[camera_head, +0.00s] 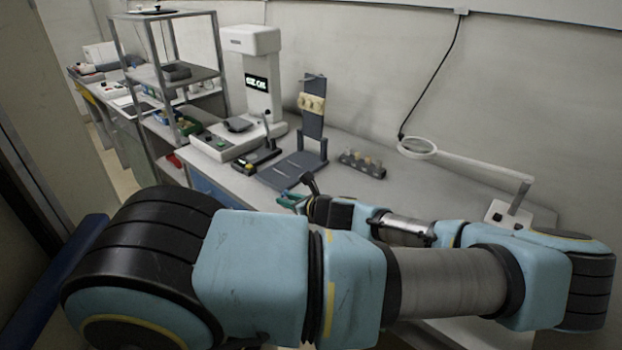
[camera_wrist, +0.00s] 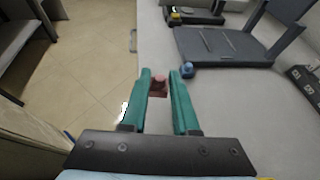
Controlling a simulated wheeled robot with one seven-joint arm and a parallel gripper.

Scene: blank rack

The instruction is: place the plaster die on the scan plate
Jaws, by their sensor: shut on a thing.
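My gripper (camera_wrist: 160,80) has green fingers and is shut on a small reddish block with a pink top, which I take to be the plaster die (camera_wrist: 158,86). The fingers partly hide it. In the head view my gripper (camera_head: 293,199) shows at the bench's front edge, largely behind my arm, and the die cannot be made out there. A white scanner-like machine (camera_head: 262,78) with a lit display stands at the back. A small dark plate (camera_head: 238,125) lies at its foot; I cannot tell for certain that it is the scan plate.
A blue-grey stand (camera_head: 313,130) with cream pieces on its upright stands right of the machine; its base (camera_wrist: 225,46) lies ahead-right of my gripper. A dark block with several small pieces (camera_head: 362,164), a magnifier lamp (camera_head: 418,146) and a metal shelf (camera_head: 190,75) flank it.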

